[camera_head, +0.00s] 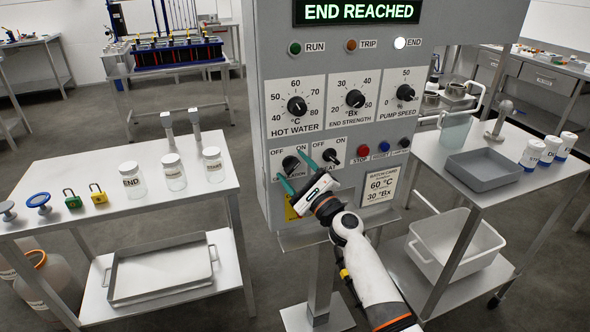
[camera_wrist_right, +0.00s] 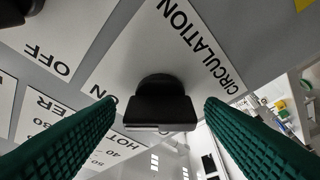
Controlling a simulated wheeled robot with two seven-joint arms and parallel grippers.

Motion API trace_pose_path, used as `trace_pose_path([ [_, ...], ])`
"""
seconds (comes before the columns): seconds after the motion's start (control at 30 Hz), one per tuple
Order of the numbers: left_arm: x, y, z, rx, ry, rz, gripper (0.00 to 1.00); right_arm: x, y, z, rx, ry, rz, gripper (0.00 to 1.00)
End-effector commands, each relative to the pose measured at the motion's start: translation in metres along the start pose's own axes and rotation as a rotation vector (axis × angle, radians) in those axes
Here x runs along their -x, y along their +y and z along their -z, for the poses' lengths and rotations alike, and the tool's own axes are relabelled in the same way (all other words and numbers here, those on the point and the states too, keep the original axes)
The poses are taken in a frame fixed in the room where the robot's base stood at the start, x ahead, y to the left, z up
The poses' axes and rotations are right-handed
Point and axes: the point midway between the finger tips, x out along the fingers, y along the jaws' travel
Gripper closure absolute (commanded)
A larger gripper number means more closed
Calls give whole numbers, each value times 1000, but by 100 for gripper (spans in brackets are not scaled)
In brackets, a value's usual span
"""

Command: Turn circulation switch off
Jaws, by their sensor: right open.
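The circulation switch (camera_head: 291,163) is a black rotary knob on the grey control panel (camera_head: 285,60), below the HOT WATER dial, with OFF at its upper left and ON at its upper right. Its exact pointing is hard to tell. My right gripper (camera_head: 298,171) is open at the knob, its green fingertips on either side. In the wrist view, the black knob (camera_wrist_right: 162,105) stands between the two green fingers (camera_wrist_right: 160,128), with gaps on both sides. The CIRCULATION label is partly hidden by my gripper in the head view. My left gripper is not in view.
A similar heat switch (camera_head: 331,156) sits close to the right of my gripper. A red stop button (camera_head: 363,153) is further right. The display (camera_head: 358,11) reads END REACHED and the END lamp (camera_head: 400,43) is lit. Tables flank the panel.

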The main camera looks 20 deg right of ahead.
Motion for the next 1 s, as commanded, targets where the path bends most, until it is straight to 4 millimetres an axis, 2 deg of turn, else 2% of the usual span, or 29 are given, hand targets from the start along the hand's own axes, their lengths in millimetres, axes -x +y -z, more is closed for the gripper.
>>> trace_pose_path([
  [0.27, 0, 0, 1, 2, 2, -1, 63, -2, 0, 0, 0, 0, 1, 36],
  [0.5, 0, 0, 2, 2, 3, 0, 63, -2, 0, 0, 1, 0, 1, 74],
  [0.57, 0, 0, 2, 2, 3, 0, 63, -2, 0, 0, 1, 0, 1, 81],
  [1.0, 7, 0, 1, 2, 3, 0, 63, -2, 1, 1, 108, -1, 45, 81],
])
